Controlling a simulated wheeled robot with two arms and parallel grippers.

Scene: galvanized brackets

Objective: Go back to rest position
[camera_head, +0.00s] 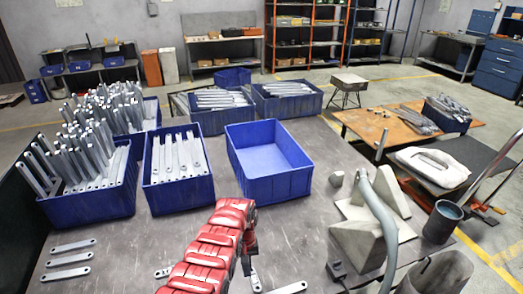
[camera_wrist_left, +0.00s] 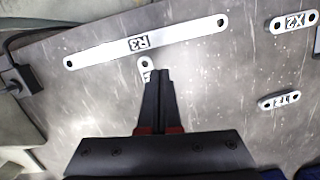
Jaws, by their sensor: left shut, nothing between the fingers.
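My left arm, red, reaches in from the bottom of the head view. Its dark gripper (camera_head: 250,240) is low over the grey table (camera_head: 315,215), its tips hard to make out there. In the left wrist view the fingers (camera_wrist_left: 160,75) are together and empty above the table. A long bracket (camera_wrist_left: 110,53) marked R3 lies beyond the fingertips. A small bracket (camera_wrist_left: 145,64) is partly hidden behind them. Two short brackets, one marked X2 (camera_wrist_left: 279,25) and another below it (camera_wrist_left: 267,104), lie to the right. My right gripper is not in view.
An empty blue bin (camera_head: 268,185) stands beyond the arm. Bins of grey brackets, one in front (camera_head: 180,200) and a fuller one (camera_head: 90,208), stand left. Loose brackets (camera_head: 68,259) lie at front left. A grey fixture with a curved hose (camera_head: 375,220) stands right.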

